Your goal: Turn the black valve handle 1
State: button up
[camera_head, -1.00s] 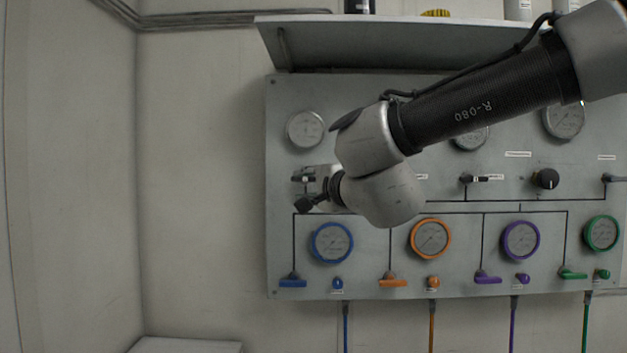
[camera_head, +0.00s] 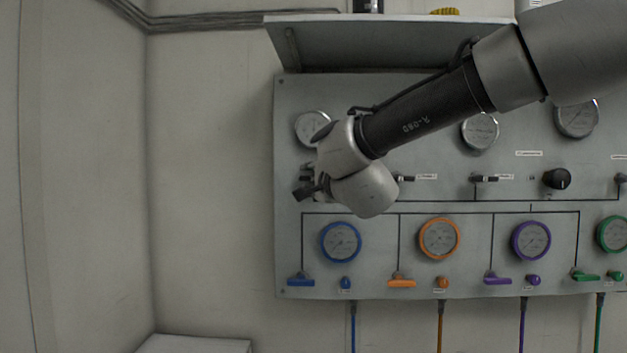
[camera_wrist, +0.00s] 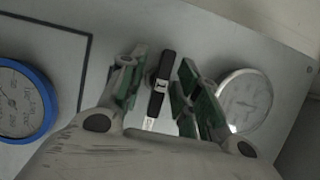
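In the wrist view, the black valve handle 1 (camera_wrist: 161,82) is a narrow black bar with a white "1" label, standing out from the grey panel. My gripper (camera_wrist: 157,88) is open, with one green-padded finger on each side of the handle. A gap shows between the handle and each finger; whether the tips reach as deep as the handle I cannot tell. In the head view, my gripper (camera_head: 306,188) is at the panel's left side, and my wrist hides most of the handle.
The panel (camera_head: 290,230) carries a blue gauge (camera_head: 341,242), which also shows in the wrist view (camera_wrist: 22,98), and a grey gauge (camera_wrist: 245,100). Blue (camera_head: 301,282) and orange (camera_head: 402,283) handles sit below. A shelf (camera_head: 400,40) overhangs the panel. Free wall lies left.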

grip_shut()
jog(key=shift+n, duration=0.3)
jog(key=shift+n+g+h, duration=0.4)
jog(key=shift+n+g, duration=0.2)
jog(key=shift+n, duration=0.5)
jog(key=n+g+h, duration=0.1)
jog(key=n, duration=0.2)
jog(key=shift+n, duration=0.3)
jog(key=n+h, duration=0.2)
jog(key=n, duration=0.1)
jog(key=shift+a+g, duration=0.1)
jog(key=shift+g, duration=0.3)
jog(key=shift+n+h, duration=1.1)
jog(key=shift+n, duration=0.2)
